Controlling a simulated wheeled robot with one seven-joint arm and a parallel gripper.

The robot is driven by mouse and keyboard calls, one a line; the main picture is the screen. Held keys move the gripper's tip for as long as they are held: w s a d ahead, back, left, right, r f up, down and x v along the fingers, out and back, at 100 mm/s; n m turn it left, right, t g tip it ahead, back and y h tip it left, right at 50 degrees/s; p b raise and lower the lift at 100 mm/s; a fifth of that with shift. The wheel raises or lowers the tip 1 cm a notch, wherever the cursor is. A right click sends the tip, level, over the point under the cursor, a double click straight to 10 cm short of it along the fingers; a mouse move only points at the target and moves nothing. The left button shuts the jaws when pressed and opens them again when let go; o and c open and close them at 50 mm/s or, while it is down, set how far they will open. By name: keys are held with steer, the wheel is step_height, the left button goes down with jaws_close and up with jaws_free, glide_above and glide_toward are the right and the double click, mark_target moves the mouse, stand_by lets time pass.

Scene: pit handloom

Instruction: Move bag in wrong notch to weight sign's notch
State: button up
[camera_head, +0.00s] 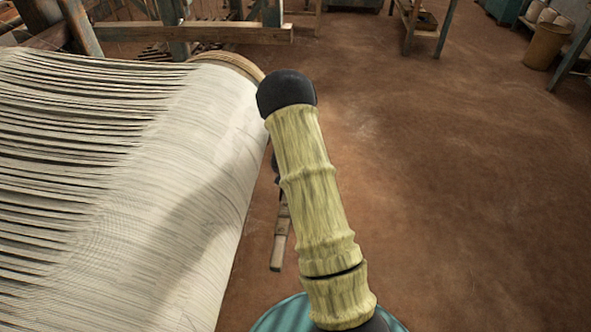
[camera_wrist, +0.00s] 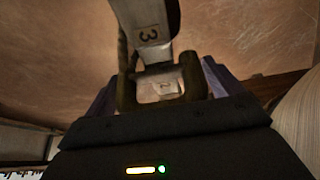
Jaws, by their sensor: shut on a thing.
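In the wrist view my gripper (camera_wrist: 161,84) has its dark fingers at either side of a brown loop-like piece (camera_wrist: 127,92), which I take to be part of the bag. It is shut on it. I cannot tell whether these belong to the bag or the notched arm. In the head view a narrow wooden piece (camera_head: 281,238) hangs beside the warp roll; my arm hides the gripper. No weight sign is readable.
The wide roll of white warp threads (camera_head: 205,170) fills the left of the head view, close beside my arm. Wooden loom posts (camera_head: 175,30) stand behind it. The brown floor (camera_head: 460,190) is clear to the right. A tan bin (camera_head: 544,46) stands at the far right.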

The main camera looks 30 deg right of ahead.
steer(key=shift+d+f+b, duration=0.1)
steer(key=shift+f+b, duration=0.35)
steer(key=shift+f, duration=0.5)
steer(key=shift+f, duration=0.3)
steer(key=o, duration=1.7)
steer(key=shift+o, duration=0.2)
steer(key=shift+s+f, duration=0.1)
steer(key=shift+f, duration=0.05)
steer(key=v, duration=0.7)
steer(key=shift+r+p, duration=0.35)
steer(key=shift+r, duration=0.05)
